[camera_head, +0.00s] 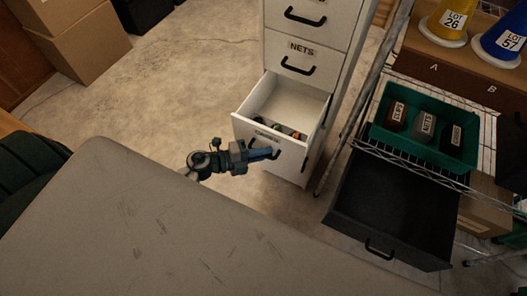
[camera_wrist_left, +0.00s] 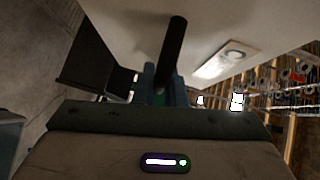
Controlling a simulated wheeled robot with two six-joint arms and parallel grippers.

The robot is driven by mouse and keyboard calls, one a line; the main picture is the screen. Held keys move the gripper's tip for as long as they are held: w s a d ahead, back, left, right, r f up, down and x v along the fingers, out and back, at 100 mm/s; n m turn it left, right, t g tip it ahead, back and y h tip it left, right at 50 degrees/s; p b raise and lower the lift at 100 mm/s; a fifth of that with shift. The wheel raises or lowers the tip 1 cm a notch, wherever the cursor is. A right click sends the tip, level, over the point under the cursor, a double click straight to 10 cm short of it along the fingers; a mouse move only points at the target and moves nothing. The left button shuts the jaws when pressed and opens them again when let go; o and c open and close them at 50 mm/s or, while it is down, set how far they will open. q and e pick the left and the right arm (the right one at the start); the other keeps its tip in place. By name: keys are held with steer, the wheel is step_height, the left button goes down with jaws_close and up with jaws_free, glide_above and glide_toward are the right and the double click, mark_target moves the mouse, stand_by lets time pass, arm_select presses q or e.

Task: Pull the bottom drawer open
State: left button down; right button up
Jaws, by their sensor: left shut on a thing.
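A white cabinet (camera_head: 303,50) stands at the top middle of the head view. Its lowest visible drawer (camera_head: 290,103) is pulled out, with its pale inside showing and several small dark and coloured things in it. My left gripper (camera_head: 265,154) is at this drawer's front, shut on the black bar handle (camera_head: 276,154). In the left wrist view the handle (camera_wrist_left: 174,50) stands as a dark bar between the fingers (camera_wrist_left: 164,90), in front of a pale drawer front with a label. The fingers hide part of the handle. My right gripper is in neither view.
A grey table (camera_head: 180,235) fills the lower left. A wire rack at right holds a green tray (camera_head: 425,128), with an open dark drawer (camera_head: 395,205) below it. Boxes (camera_head: 75,35) stand far left. Bare floor (camera_head: 185,80) lies left of the cabinet.

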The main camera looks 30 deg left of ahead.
arm_select(q)
steer(key=c, duration=1.8)
jaws_free()
steer(key=shift+o, duration=0.2)
